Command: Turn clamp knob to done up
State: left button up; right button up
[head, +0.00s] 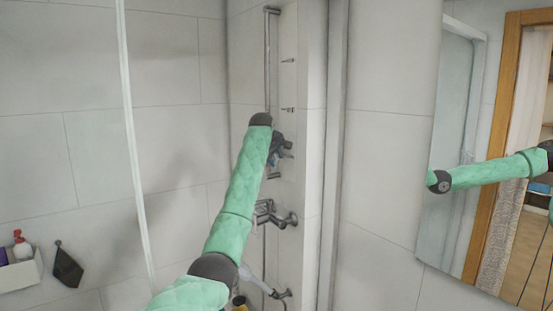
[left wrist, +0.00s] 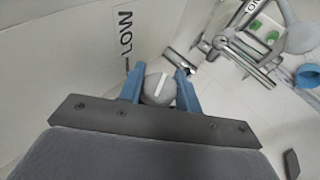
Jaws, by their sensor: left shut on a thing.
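My left gripper (head: 283,148) reaches up to the wall rail (head: 267,60) in the head view. In the left wrist view its two blue fingers (left wrist: 160,88) stand on either side of the round grey clamp knob (left wrist: 158,90) and are shut on it. A white line on the knob's face runs nearly upright, leaning slightly right at the top. In the head view the knob is hidden by my arm and gripper. My right gripper is not in view.
A metal mixer tap (head: 272,214) is on the wall below my gripper. A mirror (head: 455,215) at right shows a green arm. A white caddy (head: 20,272) with bottles and a dark hanging cloth (head: 67,265) are at lower left. A blue cup (left wrist: 308,76) shows in the wrist view.

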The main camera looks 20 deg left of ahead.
aim_at(275, 156)
pick_arm(q)
jog(key=shift+m+g+y, duration=0.5)
jog(key=shift+g+y, duration=0.6)
jog(key=shift+g, duration=0.7)
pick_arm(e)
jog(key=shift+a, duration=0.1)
pick_arm(q)
jog(key=o, duration=1)
jog(key=shift+c, duration=0.2)
jog(key=shift+s, duration=0.1)
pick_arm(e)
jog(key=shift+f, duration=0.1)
pick_arm(q)
jog(key=shift+s+r+b, duration=0.1)
jog(key=shift+r+b, duration=0.2)
jog(key=shift+b, duration=0.1)
jog(key=b+v, duration=0.3)
jog(key=v, duration=0.2)
jog(key=shift+d+f, duration=0.1)
jog(key=shift+b+v, duration=0.4)
jog(key=shift+v, duration=0.8)
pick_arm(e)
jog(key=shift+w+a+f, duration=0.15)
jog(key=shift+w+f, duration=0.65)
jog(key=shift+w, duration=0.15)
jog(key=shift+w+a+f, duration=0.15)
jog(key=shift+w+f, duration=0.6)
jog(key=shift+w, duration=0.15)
